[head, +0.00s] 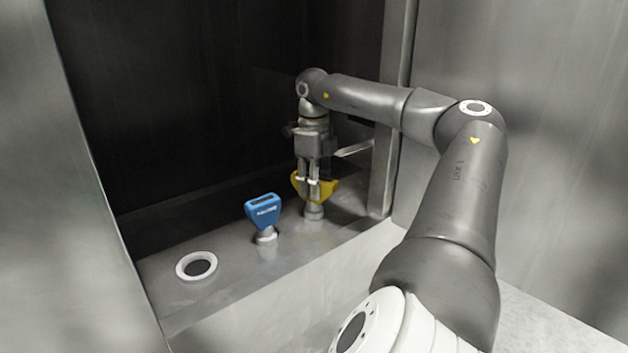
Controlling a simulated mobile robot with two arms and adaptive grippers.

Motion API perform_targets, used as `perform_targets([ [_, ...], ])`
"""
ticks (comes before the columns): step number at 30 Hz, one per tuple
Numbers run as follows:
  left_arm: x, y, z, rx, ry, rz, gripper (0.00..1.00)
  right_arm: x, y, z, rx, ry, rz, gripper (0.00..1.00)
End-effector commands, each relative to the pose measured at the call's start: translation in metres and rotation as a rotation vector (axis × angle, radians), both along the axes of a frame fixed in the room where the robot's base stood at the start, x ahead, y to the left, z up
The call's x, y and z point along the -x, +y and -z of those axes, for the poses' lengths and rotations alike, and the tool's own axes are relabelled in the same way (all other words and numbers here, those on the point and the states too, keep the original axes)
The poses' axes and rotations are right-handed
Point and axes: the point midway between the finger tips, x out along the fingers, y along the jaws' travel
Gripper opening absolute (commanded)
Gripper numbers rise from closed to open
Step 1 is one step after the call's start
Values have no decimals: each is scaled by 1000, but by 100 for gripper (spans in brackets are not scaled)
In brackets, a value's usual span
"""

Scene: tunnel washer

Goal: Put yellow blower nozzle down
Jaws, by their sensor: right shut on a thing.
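The yellow blower nozzle (328,187) is upright in the head view, right of centre, at or just above a grey round fitting (314,212) on the metal ledge. My right gripper (313,190) points down and is shut on the yellow nozzle. Its fingers cover part of the nozzle's front. I cannot tell whether the nozzle is fully seated on the fitting. My left gripper is not in view.
A blue nozzle (263,212) stands on the ledge (220,268) left of the yellow one. An empty white ring (197,266) is further left. Metal walls close in on the left and right, and a post (389,150) stands right of my gripper.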

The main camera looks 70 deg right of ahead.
Motion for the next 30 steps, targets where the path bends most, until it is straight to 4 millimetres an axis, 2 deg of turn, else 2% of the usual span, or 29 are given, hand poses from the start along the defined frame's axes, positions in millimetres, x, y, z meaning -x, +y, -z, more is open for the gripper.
perform_targets([
  [5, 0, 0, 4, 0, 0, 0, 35, 0, 0, 3, 1, 0, 0, 0],
  [6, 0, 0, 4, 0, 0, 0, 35, 0, 0, 4, 0, 0, 0, 30],
  [11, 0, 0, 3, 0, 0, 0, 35, 0, 0, 3, 0, 0, 0, 50],
  [24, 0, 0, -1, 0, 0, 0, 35, 0, 0, -3, 1, -1, 0, 50],
  [30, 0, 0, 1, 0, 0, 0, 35, 0, 0, -28, 1, -1, 1, 50],
])
